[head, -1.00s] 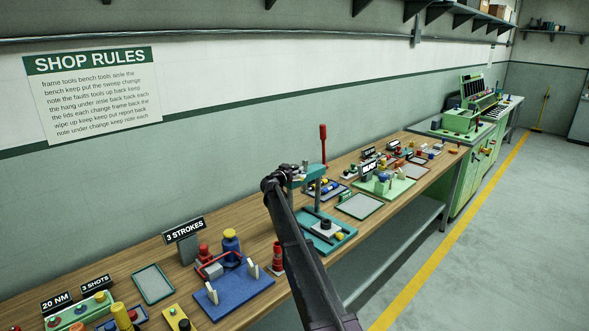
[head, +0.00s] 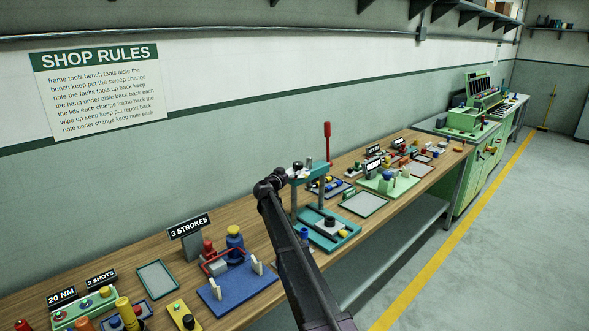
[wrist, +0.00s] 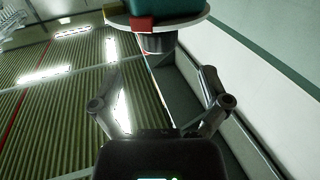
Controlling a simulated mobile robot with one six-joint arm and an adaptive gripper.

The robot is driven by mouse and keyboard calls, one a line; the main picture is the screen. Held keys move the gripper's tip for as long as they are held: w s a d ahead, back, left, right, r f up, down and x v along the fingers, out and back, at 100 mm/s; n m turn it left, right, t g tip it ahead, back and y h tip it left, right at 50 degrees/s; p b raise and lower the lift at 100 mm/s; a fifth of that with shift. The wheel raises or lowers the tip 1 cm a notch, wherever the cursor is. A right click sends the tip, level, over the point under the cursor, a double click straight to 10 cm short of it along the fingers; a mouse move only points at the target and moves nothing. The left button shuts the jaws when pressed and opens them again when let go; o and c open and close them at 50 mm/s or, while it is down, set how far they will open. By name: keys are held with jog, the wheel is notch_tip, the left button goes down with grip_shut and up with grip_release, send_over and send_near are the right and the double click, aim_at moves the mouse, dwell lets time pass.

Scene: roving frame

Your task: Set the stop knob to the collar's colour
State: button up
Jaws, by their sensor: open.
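A teal press (head: 312,174) with a red lever (head: 327,140) stands on the bench. A teal block (wrist: 168,6) is above the disc. My gripper (wrist: 162,75) is open and empty, below the knob, fingers spread either side. I cannot make out the collar or the knob's pointer.
A blue fixture (head: 237,288) under the "3 STROKES" sign (head: 190,226) is left of my arm. An empty grey tray (head: 365,204) and a light green fixture (head: 402,186) are right of the press. The aisle floor (head: 480,270) is clear.

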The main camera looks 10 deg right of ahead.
jog(key=shift+v, duration=2.5)
jog(key=s+a+n+t+y, duration=0.3)
jog(key=s+a+n+y, duration=0.2)
jog(key=s+n+y, duration=0.6)
jog(key=s+f+g+y, duration=0.55)
jog(key=s+f, duration=0.25)
jog(key=s, duration=0.4)
jog(key=s+d+f+m+g+h, duration=0.1)
jog(key=s+d+f+g+h, duration=0.1)
jog(key=s, duration=0.7)
jog(key=s+d+f+m+g+h, duration=0.1)
jog(key=s+d+f+g, duration=0.4)
jog(key=s, duration=0.5)
jog(key=s+d+f+m+g+h, duration=0.1)
jog(key=s+d+f+g+h, duration=0.2)
jog(key=s, duration=0.7)
jog(key=d+g, duration=0.2)
jog(key=shift+d+f+m, duration=0.25)
jog(key=shift+f+m, duration=0.05)
jog(key=shift+m, duration=0.1)
